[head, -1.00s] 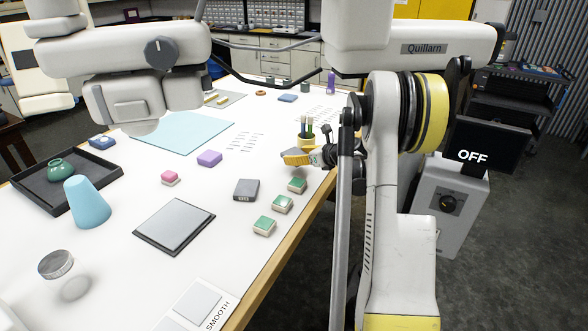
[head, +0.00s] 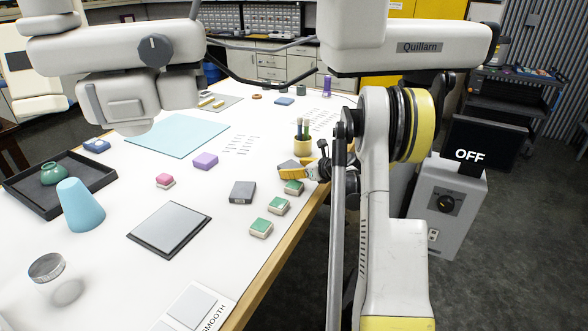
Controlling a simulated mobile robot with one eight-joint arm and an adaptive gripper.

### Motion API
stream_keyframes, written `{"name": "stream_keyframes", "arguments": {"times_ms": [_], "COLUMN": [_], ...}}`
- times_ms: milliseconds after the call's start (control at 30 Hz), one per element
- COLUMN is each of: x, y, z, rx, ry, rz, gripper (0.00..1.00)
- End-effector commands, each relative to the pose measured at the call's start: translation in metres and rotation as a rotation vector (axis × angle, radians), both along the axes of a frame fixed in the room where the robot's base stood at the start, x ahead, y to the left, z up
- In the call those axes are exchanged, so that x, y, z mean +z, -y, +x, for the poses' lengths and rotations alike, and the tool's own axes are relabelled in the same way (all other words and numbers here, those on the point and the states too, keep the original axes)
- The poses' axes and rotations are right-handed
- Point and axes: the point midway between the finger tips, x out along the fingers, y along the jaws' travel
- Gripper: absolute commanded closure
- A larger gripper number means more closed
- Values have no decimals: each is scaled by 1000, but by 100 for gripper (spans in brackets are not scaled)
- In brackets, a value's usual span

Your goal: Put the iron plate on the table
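My gripper (head: 290,172), with yellow fingers, is over the right edge of the white table (head: 115,262), just behind the green-topped blocks. A small dark grey flat piece, which looks like the iron plate (head: 287,163), shows at the far side of the fingers and moves with them. My gripper looks shut on it. The fingers hide part of the plate, and I cannot tell whether it touches the table.
A framed grey panel (head: 170,229), a blue cone (head: 80,206) and a black tray (head: 100,184) lie to the left. Bare table surrounds the panel.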

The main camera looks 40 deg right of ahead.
Motion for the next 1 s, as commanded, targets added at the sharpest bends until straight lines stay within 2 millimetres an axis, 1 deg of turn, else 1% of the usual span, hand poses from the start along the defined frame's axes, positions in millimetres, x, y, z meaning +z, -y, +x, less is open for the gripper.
{"name": "stream_keyframes", "arguments": {"times_ms": [167, 233, 367, 500, 600, 700, 800, 933, 1000], "x": [5, 8, 21, 35, 44, 50, 53, 55, 59], "y": [0, 1, 2, 4, 5, 6, 6, 5, -3], "z": [0, -9, -33, -63, -81, -95, -104, -108, -106], "rx": [0, -1, -4, -4, -4, -2, -1, 2, 22], "ry": [0, 0, 1, 0, 0, 0, 0, -1, -8], "rz": [0, 0, 1, -1, 1, 0, 0, -1, -25], "gripper": [29, 29, 29, 29, 29, 29, 29, 29, 29]}}
